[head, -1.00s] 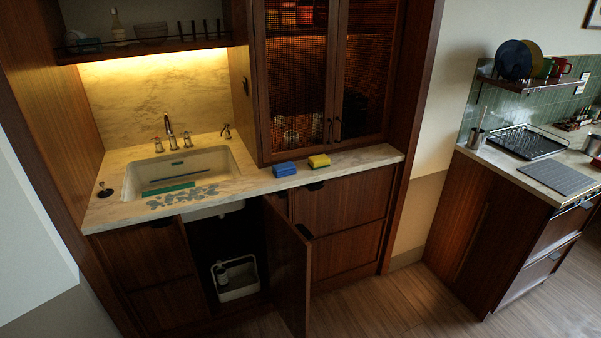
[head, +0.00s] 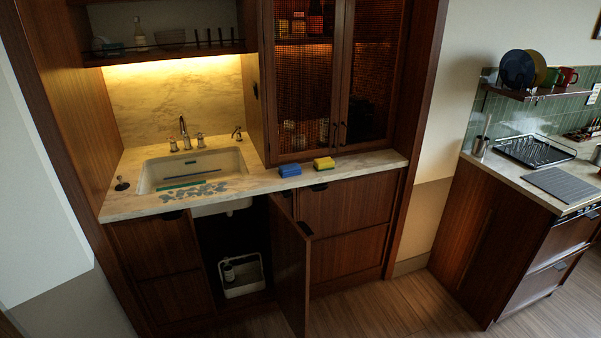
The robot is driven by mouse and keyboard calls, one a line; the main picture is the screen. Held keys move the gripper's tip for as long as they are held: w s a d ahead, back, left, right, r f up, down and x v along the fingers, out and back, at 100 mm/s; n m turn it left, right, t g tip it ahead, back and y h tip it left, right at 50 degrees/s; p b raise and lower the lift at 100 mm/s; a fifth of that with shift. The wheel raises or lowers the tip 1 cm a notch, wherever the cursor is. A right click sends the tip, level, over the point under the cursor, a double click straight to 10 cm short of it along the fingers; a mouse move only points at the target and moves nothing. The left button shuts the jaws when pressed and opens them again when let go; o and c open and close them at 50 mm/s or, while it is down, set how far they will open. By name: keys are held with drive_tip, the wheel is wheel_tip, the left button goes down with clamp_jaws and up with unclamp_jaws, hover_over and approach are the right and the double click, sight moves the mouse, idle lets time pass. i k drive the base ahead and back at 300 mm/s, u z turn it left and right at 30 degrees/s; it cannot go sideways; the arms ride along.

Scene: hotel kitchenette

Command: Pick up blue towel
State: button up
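A small folded blue cloth (head: 290,170), which looks like the blue towel, lies on the marble counter right of the sink, at the foot of the glass-fronted cabinet. A yellow item (head: 324,163) of similar size lies just right of it, with a small gap between them. My gripper is not in view.
The sink (head: 238,164) holds a green strip and a dark strip; bluish blotches (head: 195,192) mark the counter front. A cabinet door (head: 290,262) stands open below, showing a white caddy (head: 241,275). The floor (head: 395,305) to its right is clear.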

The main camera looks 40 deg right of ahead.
sight(285, 171)
drive_tip(key=u, duration=0.1)
drive_tip(key=i, duration=0.95)
drive_tip(key=z, duration=0.05)
